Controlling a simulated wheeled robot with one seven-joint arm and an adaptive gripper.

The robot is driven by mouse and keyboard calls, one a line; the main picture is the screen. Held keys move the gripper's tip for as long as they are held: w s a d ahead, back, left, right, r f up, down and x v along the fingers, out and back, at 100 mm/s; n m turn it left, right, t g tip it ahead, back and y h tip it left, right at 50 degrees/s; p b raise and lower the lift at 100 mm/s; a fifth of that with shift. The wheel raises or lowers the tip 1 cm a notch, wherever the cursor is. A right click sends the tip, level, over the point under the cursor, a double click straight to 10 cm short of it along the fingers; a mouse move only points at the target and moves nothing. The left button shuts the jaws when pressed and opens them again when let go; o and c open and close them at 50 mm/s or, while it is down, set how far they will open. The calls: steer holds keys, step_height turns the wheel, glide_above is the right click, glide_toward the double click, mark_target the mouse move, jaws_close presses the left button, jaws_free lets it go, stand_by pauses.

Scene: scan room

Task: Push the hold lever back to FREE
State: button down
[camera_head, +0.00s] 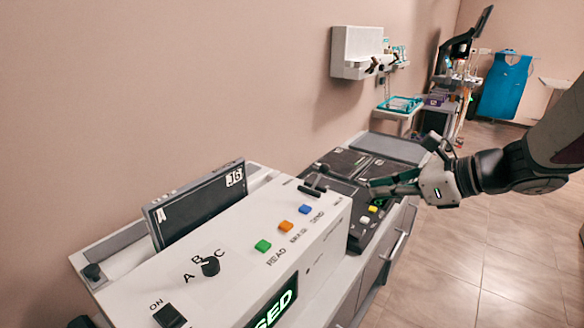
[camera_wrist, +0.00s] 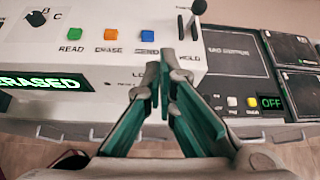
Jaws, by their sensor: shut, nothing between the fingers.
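The hold lever (camera_head: 314,184) is a dark handle at the right end of the white console (camera_head: 235,262), near its back edge. It also shows at the top of the wrist view (camera_wrist: 198,8), above the HOLD label. I cannot read a FREE label or tell the lever's exact setting. My gripper (camera_head: 374,189) is shut and empty, to the right of the lever in the head view. In the wrist view its fingertips (camera_wrist: 164,66) are together in front of the console's right part, below the lever in the picture. They look apart from the lever.
Green, orange and blue buttons (camera_head: 286,226) line the console top, beside an A-B-C knob (camera_head: 210,265). A lit display (camera_wrist: 40,82) reads ERASED. A dark panel (camera_wrist: 236,54) with white and yellow buttons and an OFF display adjoins on the right. The wall runs behind.

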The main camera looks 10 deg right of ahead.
steer(key=d+m, duration=0.1)
steer(key=w+d+f+t, duration=0.1)
steer(key=w+d+m, duration=0.1)
steer(key=shift+w+f+m+b, duration=0.1)
steer(key=shift+f+m+b, duration=0.2)
steer(key=shift+b, duration=0.1)
steer(key=b, duration=0.2)
glide_toward(319, 178)
steer(key=f, duration=0.2)
steer(key=a+f, duration=0.1)
steer(key=shift+w, duration=0.4)
steer(key=shift+w+a+r, duration=0.1)
steer(key=shift+w+a, duration=0.15)
steer(key=shift+w, duration=0.1)
steer(key=shift+w+a+r, duration=0.1)
steer(key=shift+w+a, duration=0.1)
steer(key=shift+r+p, duration=0.1)
steer(key=shift+p, duration=0.2)
steer(key=shift+w+a+r+p, duration=0.1)
steer(key=shift+r+p, duration=0.1)
steer(key=shift+p, duration=0.4)
